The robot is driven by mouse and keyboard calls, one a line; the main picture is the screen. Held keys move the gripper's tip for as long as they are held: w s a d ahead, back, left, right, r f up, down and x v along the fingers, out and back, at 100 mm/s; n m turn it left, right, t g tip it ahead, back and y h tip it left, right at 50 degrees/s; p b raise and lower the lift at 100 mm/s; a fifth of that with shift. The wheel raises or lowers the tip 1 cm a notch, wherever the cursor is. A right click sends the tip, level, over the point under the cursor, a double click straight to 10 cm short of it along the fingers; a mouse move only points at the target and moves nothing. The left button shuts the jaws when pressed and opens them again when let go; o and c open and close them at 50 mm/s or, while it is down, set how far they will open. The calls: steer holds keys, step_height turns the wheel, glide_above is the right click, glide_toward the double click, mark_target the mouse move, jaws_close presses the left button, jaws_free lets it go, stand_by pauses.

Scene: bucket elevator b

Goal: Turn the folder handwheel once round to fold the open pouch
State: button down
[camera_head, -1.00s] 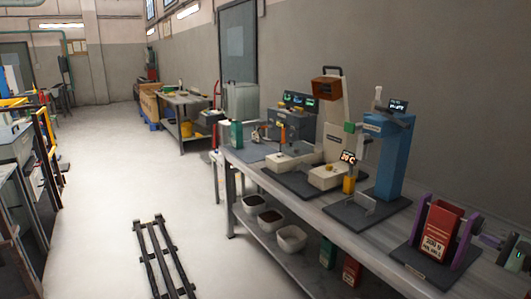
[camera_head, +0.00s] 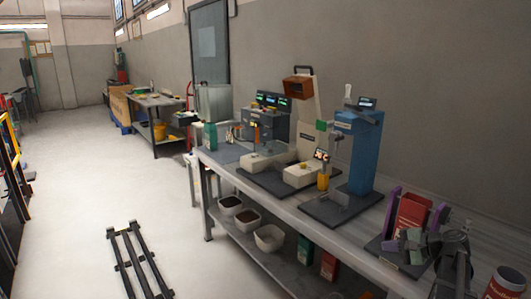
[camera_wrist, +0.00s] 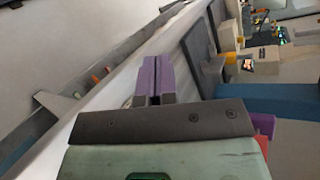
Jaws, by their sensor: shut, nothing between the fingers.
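The folder (camera_head: 386,205) has purple uprights and stands on a dark plate near the right end of the bench. The red pouch (camera_head: 411,214) stands upright between them; its mouth is too small to read. A grey part at the folder's right side may be the handwheel, but my arm partly hides it and I cannot tell its angle. My gripper (camera_head: 388,246) is in front of the folder, pointing left. In the wrist view its purple fingers (camera_wrist: 154,78) are shut together and empty. A red edge of the pouch (camera_wrist: 264,125) shows right of the gripper body.
Left of the folder, a blue column machine (camera_head: 362,150) stands on a dark plate. Bins (camera_head: 269,238) sit on the lower shelf.

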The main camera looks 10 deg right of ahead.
steer(key=s+a+f+n+g+h, duration=0.2)
steer(key=a+f+n+g, duration=0.15)
steer(key=a, duration=0.65)
steer(key=s+a+f+n+g+h, duration=0.1)
steer(key=a+f+n+g+h, duration=0.2)
steer(key=a, duration=0.7)
steer(key=s+a+f+n+g, duration=0.25)
steer(key=a+n, duration=0.25)
steer(key=a, duration=0.5)
steer(key=w+d+r+m+t+y, duration=0.3)
steer(key=w+d, duration=0.3)
steer(key=d, duration=0.7)
steer(key=m+t, duration=0.8)
steer(key=t, duration=0.5)
glide_toward(446, 216)
steer(key=s+a+x, duration=0.1)
steer(key=x, duration=0.7)
steer(key=shift+w+a+f+n+y+p, duration=0.15)
steer(key=shift+w+a+n+y+p, duration=0.05)
steer(key=shift+n+y+p, duration=0.1)
steer(key=shift+w, duration=0.1)
